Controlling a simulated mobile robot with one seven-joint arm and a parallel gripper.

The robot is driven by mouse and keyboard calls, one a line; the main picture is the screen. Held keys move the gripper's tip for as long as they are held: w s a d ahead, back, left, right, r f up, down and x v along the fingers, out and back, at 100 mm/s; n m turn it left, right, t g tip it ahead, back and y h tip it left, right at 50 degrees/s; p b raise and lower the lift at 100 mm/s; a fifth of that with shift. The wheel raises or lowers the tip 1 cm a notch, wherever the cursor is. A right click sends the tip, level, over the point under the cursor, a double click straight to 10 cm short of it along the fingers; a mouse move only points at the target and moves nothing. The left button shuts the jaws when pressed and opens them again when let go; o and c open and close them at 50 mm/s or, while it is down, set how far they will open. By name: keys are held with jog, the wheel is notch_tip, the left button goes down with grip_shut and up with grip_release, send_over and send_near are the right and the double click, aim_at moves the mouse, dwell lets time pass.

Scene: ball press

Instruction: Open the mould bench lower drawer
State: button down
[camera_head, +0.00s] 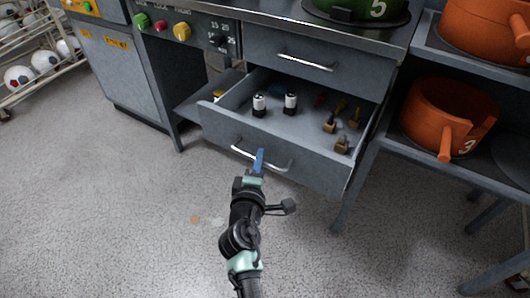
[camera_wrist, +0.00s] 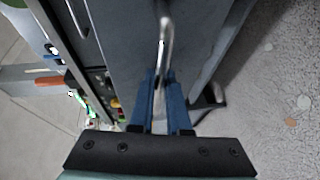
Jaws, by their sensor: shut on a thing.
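The lower drawer (camera_head: 300,160) of the mould bench is pulled out, and its inside shows in the head view. My gripper (camera_head: 259,162) is at the drawer's front, with its blue fingers shut on the lower drawer's handle (camera_head: 240,153), a curved metal bar. In the wrist view the handle (camera_wrist: 166,35) runs between my gripper's fingers (camera_wrist: 160,85). The upper drawer (camera_head: 330,65) above it is shut, with its own handle (camera_head: 306,62).
The open drawer holds black-and-white cylinders (camera_head: 290,102) and several small brown tools (camera_head: 330,122). Orange pots (camera_head: 425,110) stand on shelves at the right. A ball rack (camera_head: 40,62) is at the far left.

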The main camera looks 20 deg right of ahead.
jog(key=s+a, duration=0.7)
jog(key=a, duration=0.3)
jog(key=shift+s+b, duration=0.35)
jog(key=shift+s, duration=0.05)
jog(key=c, duration=0.9)
grip_release()
jog(key=p+v, duration=0.2)
jog(key=v, duration=1.1)
